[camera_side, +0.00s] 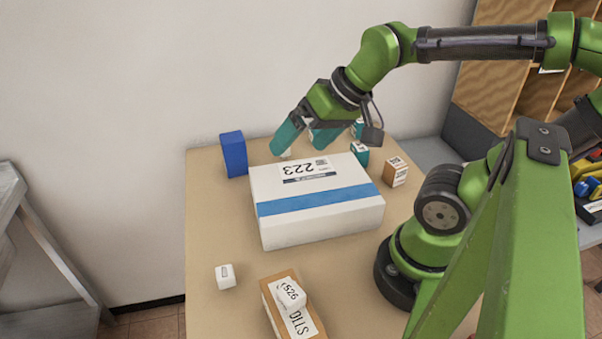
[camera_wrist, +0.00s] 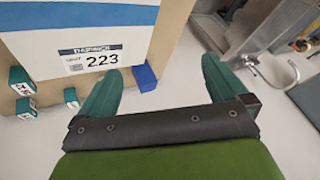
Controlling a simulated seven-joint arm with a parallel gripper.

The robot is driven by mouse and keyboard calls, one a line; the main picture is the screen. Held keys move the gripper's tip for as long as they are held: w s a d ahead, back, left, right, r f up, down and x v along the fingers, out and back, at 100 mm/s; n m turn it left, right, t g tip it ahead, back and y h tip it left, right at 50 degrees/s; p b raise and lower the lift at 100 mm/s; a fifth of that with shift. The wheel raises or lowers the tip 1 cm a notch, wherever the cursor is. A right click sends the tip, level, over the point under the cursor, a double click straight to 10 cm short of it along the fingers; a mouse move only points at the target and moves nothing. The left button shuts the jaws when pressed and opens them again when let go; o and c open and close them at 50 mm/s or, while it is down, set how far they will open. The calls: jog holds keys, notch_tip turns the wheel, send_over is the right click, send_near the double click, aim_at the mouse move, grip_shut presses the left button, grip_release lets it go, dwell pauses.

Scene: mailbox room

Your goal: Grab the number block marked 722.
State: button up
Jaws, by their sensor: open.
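No block can be read as 722 in either view. Candidate small blocks are a white one (camera_side: 225,276) at the front left, a white one (camera_side: 291,294) on a brown box reading something like 926, a brown-sided one (camera_side: 395,171), and teal ones (camera_side: 360,153) behind the big parcel. In the wrist view teal blocks (camera_wrist: 22,80) show at the left, their labels too small to read. A small white thing (camera_side: 286,155) shows just below one fingertip. My gripper (camera_side: 298,146) is open, with teal fingers above the table's far part; its fingers also show in the wrist view (camera_wrist: 161,70).
A large white parcel (camera_side: 315,210) with a blue stripe, marked 223, fills the table's middle. A blue box (camera_side: 234,154) stands at its back left. A brown box (camera_side: 274,304) lies at the front.

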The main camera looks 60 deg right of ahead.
jog(key=shift+s+a+r, duration=0.3)
jog(key=shift+s+r, duration=0.05)
jog(key=shift+s, duration=0.05)
jog(key=shift+c, duration=0.5)
jog(key=shift+a+r+n+t, duration=0.1)
jog(key=shift+r+n+t, duration=0.15)
jog(key=shift+n+t, duration=0.05)
jog(key=shift+c, duration=1.1)
jog(key=c, duration=0.3)
